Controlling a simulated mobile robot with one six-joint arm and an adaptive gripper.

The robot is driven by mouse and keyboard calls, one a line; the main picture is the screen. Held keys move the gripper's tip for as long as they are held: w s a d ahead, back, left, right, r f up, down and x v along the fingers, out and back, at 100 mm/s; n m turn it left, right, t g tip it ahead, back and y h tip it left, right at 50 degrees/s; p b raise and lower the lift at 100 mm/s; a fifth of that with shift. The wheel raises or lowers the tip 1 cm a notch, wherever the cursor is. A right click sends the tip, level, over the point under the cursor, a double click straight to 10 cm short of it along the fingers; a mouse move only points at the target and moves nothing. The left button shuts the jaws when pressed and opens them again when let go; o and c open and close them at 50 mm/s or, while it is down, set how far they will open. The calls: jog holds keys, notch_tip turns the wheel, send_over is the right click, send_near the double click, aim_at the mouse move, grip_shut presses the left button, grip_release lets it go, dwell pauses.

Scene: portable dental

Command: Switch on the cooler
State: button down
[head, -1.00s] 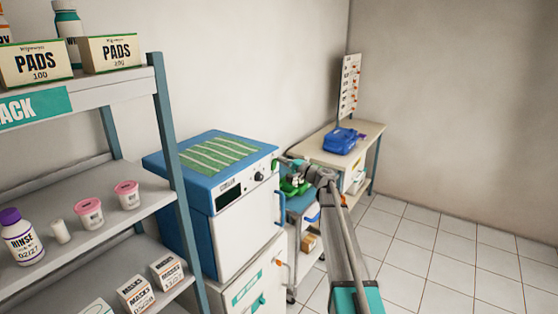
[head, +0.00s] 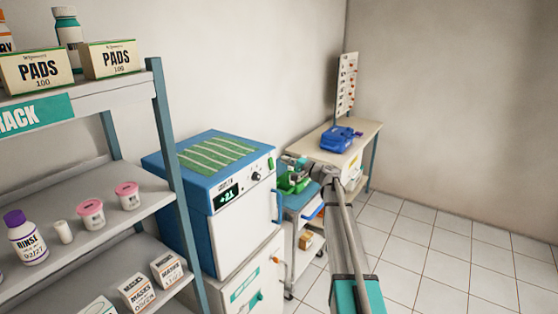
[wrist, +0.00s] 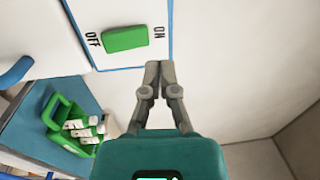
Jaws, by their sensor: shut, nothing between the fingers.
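The cooler (head: 245,230) is a blue and white box with a green striped mat on top. Its front display (head: 228,196) is lit and reads +21. In the wrist view its green rocker switch (wrist: 126,39) sits on a white plate, with OFF lettered at its left and ON at its right. My gripper (wrist: 160,66) is shut and empty. In the picture its tips are just below the right end of the switch plate; I cannot tell the exact gap. The head view does not show the fingers clearly.
A shelf rack (head: 158,120) with boxes and bottles stands at the left. Beside the cooler is a cart (head: 299,201) carrying a green caddy (wrist: 68,118). A table (head: 364,135) with a blue case (head: 338,139) stands behind. The tiled floor at the right is clear.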

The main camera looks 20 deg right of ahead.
jog(key=s+d+r+p, duration=0.1)
jog(key=s+d+r, duration=0.1)
jog(key=s+d, duration=0.4)
jog(key=shift+s+p, duration=0.4)
jog(key=shift+s, duration=0.15)
jog(key=s+a+f+n+g+h, duration=0.1)
jog(key=s+a+f+n+g, duration=0.25)
jog(key=s+a+f, duration=0.45)
jog(key=s+a+f+n+g+h, duration=0.2)
jog(key=s+a+f+n+g, duration=0.25)
jog(key=a, duration=0.45)
jog(key=s+f+n+g+h, duration=0.1)
jog(key=s+f+g+h, duration=0.2)
jog(key=s, duration=0.8)
jog(key=s+a+f+g+h, duration=0.1)
jog(key=s+f+g+h, duration=0.2)
jog(key=s+h, duration=0.3)
jog(key=s+f, duration=0.1)
jog(key=s, duration=0.4)
jog(key=shift+s+a+f+n, duration=0.15)
jog(key=shift+s+f+n, duration=0.15)
jog(key=shift+n, duration=0.1)
